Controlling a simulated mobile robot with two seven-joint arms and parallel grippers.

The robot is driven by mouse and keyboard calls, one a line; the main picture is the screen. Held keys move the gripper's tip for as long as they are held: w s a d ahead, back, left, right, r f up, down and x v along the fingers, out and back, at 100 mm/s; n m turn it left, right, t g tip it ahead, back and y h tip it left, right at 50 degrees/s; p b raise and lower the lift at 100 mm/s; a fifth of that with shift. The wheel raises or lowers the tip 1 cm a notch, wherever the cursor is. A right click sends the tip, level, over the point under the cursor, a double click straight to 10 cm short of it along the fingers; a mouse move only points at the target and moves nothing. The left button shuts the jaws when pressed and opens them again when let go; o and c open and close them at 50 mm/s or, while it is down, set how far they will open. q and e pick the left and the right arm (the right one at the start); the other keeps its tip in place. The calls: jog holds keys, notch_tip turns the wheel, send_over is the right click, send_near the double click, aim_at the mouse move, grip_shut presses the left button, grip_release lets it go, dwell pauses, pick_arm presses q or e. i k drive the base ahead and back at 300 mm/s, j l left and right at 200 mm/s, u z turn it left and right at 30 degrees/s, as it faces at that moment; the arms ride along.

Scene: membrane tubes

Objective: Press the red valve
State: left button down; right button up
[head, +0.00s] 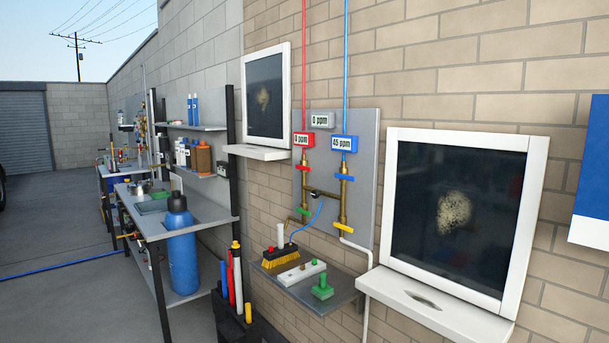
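The red valve (304,163) is a small red handle on the left brass pipe of the grey wall panel (366,130). A blue valve (345,177) is on the right brass pipe, a green valve (302,211) is lower on the left, and a yellow valve (343,226) is lower on the right. Neither of my grippers is in view, and nothing covers the red valve.
White-framed dark windows with sills (430,303) flank the panel. A workbench with a blue cylinder (180,250) stands left; the yard floor there is open.

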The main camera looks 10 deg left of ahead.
aim_at(298, 166)
jog(key=i+j, duration=0.15)
jog(key=i, duration=0.25)
jog(key=i+j, duration=0.15)
jog(key=i, duration=0.25)
jog(key=i+j+z, duration=0.1)
jog(key=i, duration=0.3)
jog(key=i+j, duration=0.3)
jog(key=i+l+z, duration=0.05)
jog(key=i, duration=0.05)
